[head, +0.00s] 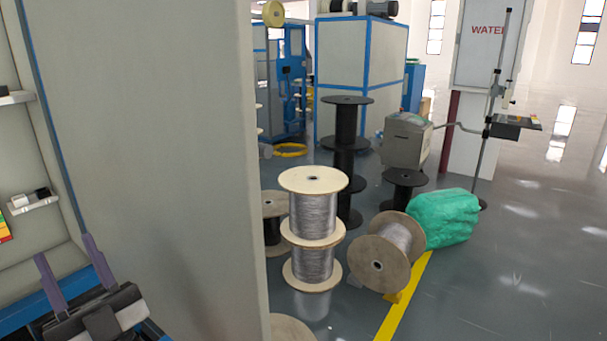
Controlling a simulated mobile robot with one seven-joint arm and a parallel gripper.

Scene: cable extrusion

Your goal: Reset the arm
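My gripper (66,250) is at the lower left of the head view, with its dark body cut off by the bottom edge. Its two purple fingers point up and stand well apart, with nothing between them. It is open and empty. Behind it are a pale cabinet interior and a blue frame edge. The rest of my arm is out of view.
A large pale panel (165,150) stands close to the right of my gripper. Beyond it are stacked wire spools (312,215), a tilted spool (388,250), a green wrapped bundle (445,218) and black reels (347,130). Grey floor (500,280) is clear at the right.

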